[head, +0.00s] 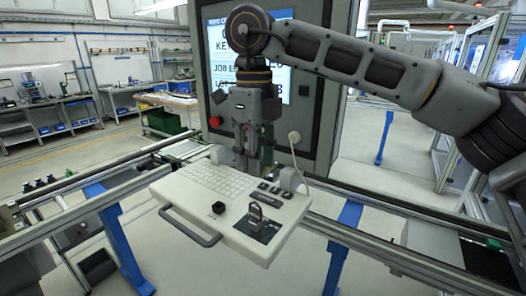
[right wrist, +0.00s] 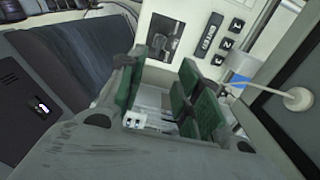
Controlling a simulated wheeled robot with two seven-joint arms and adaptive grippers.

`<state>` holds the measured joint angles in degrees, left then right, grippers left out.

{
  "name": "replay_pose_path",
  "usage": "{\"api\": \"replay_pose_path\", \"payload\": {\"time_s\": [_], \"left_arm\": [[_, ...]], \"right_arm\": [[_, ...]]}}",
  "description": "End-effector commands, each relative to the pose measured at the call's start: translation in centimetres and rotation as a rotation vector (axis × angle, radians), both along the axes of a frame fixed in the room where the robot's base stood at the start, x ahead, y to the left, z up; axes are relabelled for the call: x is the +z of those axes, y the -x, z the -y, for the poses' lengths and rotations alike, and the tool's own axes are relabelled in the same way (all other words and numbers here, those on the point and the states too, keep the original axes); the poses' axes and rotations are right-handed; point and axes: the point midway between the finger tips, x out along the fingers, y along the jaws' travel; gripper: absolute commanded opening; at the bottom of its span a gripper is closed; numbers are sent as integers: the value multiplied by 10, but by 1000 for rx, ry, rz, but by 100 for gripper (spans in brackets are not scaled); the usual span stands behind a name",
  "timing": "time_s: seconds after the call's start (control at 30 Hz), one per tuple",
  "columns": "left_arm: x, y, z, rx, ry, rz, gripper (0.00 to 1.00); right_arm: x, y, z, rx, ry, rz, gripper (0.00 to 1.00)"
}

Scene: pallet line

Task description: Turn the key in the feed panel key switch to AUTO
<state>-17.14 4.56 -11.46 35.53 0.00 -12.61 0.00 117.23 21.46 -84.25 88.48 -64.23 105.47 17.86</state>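The feed panel is a white, tilted console (head: 185,190) in the middle of the head view. Its key switch is a dark plate (head: 262,231) at the near right corner, with a silver key (head: 255,212) standing on it; the AUTO mark is too small to read. The right wrist view shows the switch plate (right wrist: 183,28) and key (right wrist: 160,42) at the top. My right gripper (head: 254,160) points down behind the console's far edge, apart from the key. Its green-padded fingers (right wrist: 160,92) are spread with nothing between them. My left gripper is out of view.
A black knob (head: 218,208), a keyboard (head: 215,178) and small black buttons (head: 268,188) sit on the console. A front handle (head: 190,226) sticks out. A cabinet with a screen (head: 305,82) stands behind my right gripper. Rails (head: 400,232) run alongside.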

Motion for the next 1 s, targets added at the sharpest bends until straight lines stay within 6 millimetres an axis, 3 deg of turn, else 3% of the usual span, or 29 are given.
{"api": "replay_pose_path", "payload": {"time_s": [0.57,1.0], "left_arm": [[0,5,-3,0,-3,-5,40],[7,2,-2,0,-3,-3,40]], "right_arm": [[-4,0,0,0,1,-1,34],[-45,0,0,0,1,-2,34]]}}
